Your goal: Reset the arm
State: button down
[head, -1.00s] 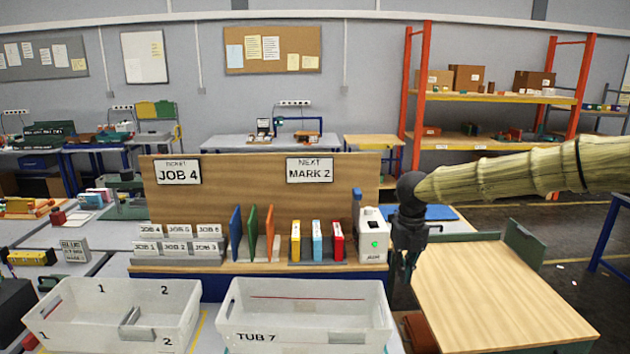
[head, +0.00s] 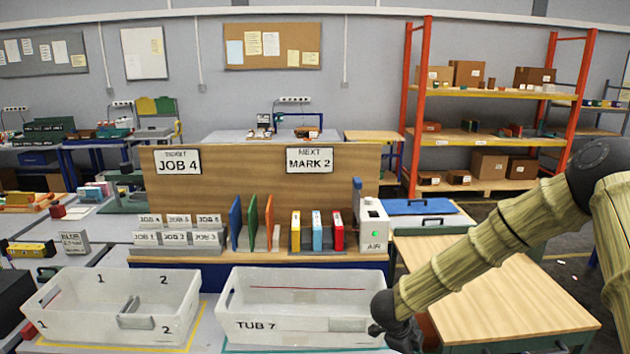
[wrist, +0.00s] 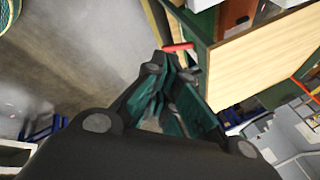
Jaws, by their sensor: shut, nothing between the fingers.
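My arm, with a bamboo-like covering, comes in from the right edge of the head view and slopes down to the left. Its dark wrist end is low, at the right end of the white tub labelled TUB 7 (head: 255,325), in front of the wooden-topped table. The fingers are cut off or hidden there. In the wrist view my gripper (wrist: 172,72) has its dark green fingers together, with nothing held. A small red thing (wrist: 178,47) shows just beyond the fingertips, beside the wooden top; I cannot tell what it is.
A wooden-topped table (head: 500,290) lies under and beside my arm. A white divided tub (head: 60,310) stands left of TUB 7. Behind are the JOB card rack (head: 178,240), coloured folders (head: 322,235) and a white AIR box (head: 374,235). Bare floor shows in the wrist view.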

jog(key=s+a+f+n+t+y+b, duration=0.15)
jog(key=s+f+n+b, duration=0.25)
jog(key=s+f+n, duration=1.15)
jog(key=s+f+n+g+y+b, duration=0.1)
jog(key=s+f+n, duration=0.2)
jog(key=s, duration=0.5)
jog(key=s+a+f+n+g+y, duration=0.1)
jog(key=s+f+n, duration=0.2)
jog(key=s, duration=0.6)
jog(key=s+f+n+g+y+b, duration=0.1)
jog(key=s+f+n, duration=0.2)
jog(key=s, duration=0.6)
jog(key=shift+a+f+g+b, duration=0.3)
jog(key=shift+f+g+b, duration=0.05)
jog(key=shift+f, duration=0.5)
